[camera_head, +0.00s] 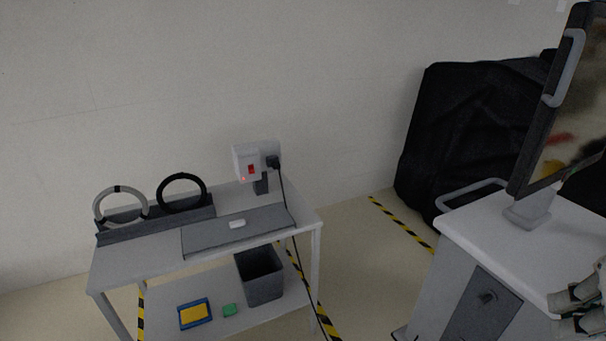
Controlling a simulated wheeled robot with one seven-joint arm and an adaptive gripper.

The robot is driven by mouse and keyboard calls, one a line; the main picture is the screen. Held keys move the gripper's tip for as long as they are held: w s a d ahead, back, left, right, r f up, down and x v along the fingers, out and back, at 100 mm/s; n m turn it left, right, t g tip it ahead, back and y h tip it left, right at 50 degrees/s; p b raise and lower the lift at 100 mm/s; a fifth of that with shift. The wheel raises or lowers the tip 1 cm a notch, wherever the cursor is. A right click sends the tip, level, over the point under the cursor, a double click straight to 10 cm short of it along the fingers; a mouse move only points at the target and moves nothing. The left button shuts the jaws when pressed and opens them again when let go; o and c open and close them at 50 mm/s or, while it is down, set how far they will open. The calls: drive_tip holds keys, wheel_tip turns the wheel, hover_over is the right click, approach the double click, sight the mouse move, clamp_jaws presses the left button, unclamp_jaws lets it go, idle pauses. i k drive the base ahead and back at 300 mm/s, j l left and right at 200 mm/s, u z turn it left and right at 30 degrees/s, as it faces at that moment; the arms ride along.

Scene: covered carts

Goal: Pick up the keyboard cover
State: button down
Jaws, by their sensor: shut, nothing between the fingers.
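No thing in the camera_head view can be clearly told as the keyboard cover. A flat dark grey mat (262,226) with a small white object (237,224) on it lies on the table at the left, but I cannot tell whether it is the cover. My gripper (558,313) shows partly at the bottom right edge, shut and empty. It is beside the white cart (490,226), far to the right of the table; whether it touches the cart is unclear. The cart's right part is cut off.
A monitor (575,110) stands on the cart. A black-covered bulky object (465,125) stands behind. The table (135,262) holds two rings (182,176) and a white device (243,160); a bin (262,288) is on its lower shelf. Striped floor tape (400,222) crosses clear floor between.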

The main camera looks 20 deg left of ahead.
sight(197, 237)
drive_tip(key=u, duration=1.2)
drive_tip(key=i+j, duration=0.25)
drive_tip(key=i, duration=0.25)
drive_tip(key=i+j, duration=0.3)
drive_tip(key=i, duration=0.15)
drive_tip(key=i+j+u, duration=0.1)
drive_tip(key=i+j, duration=0.15)
drive_tip(key=i, duration=0.25)
